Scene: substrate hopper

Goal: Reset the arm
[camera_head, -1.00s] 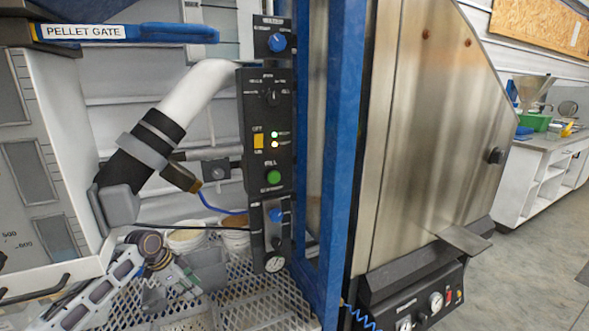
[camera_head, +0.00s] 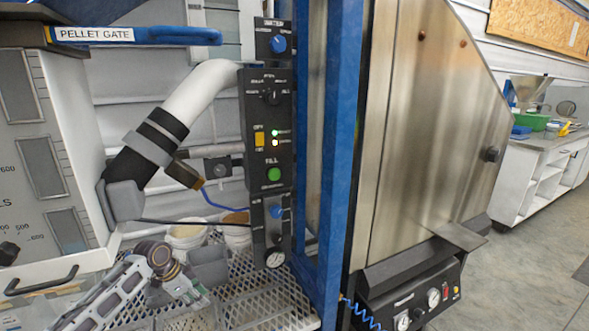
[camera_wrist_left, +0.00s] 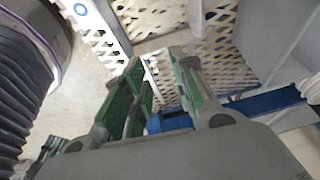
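My left arm comes in at the lower left of the head view. Its gripper (camera_head: 190,293) hangs over the perforated metal shelf, small and partly blurred against it. In the left wrist view the two green-padded fingers of the left gripper (camera_wrist_left: 165,78) stand apart with nothing between them. Beyond them are a white perforated panel, the floor and a blue bar. My right arm and gripper are not in view.
A control panel (camera_head: 267,130) with a green button stands right of the arm, beside a blue post (camera_head: 340,170). Buckets (camera_head: 187,237) and a grey bin (camera_head: 209,266) sit close behind the gripper. A white cabinet with a handle (camera_head: 42,281) is at left. Floor is free at right.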

